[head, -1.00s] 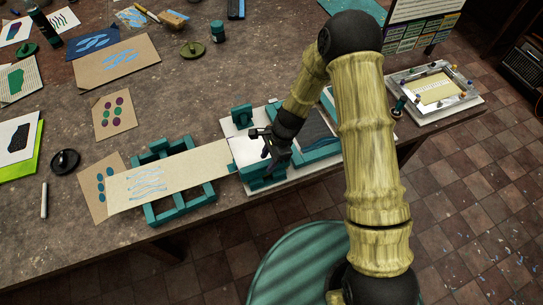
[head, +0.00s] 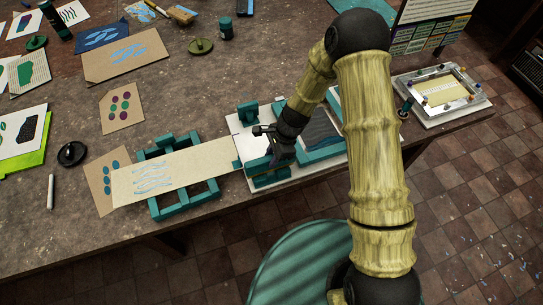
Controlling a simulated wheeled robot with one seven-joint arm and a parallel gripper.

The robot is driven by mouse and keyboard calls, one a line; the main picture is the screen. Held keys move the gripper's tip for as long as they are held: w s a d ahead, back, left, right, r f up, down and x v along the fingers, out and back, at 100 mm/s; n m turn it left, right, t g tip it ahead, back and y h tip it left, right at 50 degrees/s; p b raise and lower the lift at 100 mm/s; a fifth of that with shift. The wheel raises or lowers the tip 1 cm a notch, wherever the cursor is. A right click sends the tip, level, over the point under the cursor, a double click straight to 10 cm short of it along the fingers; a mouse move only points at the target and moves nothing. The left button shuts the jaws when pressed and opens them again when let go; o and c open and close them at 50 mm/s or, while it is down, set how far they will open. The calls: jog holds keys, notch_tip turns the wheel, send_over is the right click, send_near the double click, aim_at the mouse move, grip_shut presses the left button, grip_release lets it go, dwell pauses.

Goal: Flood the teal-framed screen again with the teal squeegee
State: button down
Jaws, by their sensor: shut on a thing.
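The teal-framed screen (head: 325,155) lies on a white base board near the table's front edge, with dark grey-blue mesh showing at its right part. My arm covers much of its right side. My gripper (head: 271,150) is over the left part of the screen, fingers pointing down. It is shut on what looks like the teal squeegee, mostly hidden by the hand; I cannot tell clearly where it ends and the teal frame below begins. A teal block (head: 248,113) stands at the board's back left corner.
A long cream sheet with blue wavy lines (head: 150,178) lies across a teal rack (head: 185,208) to the left. A silver-framed screen (head: 440,88) stands at the right end. Prints, a black disc (head: 72,153) and a white pen (head: 50,192) lie at left. Bare table lies behind the rack.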

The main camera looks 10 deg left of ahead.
jog(key=shift+r+p, duration=1.1)
jog(key=shift+r, duration=0.55)
jog(key=c, duration=1.7)
grip_release()
grip_shut()
jog(key=shift+r+p, duration=0.4)
jog(key=shift+r, duration=0.1)
jog(key=shift+a+f, duration=0.1)
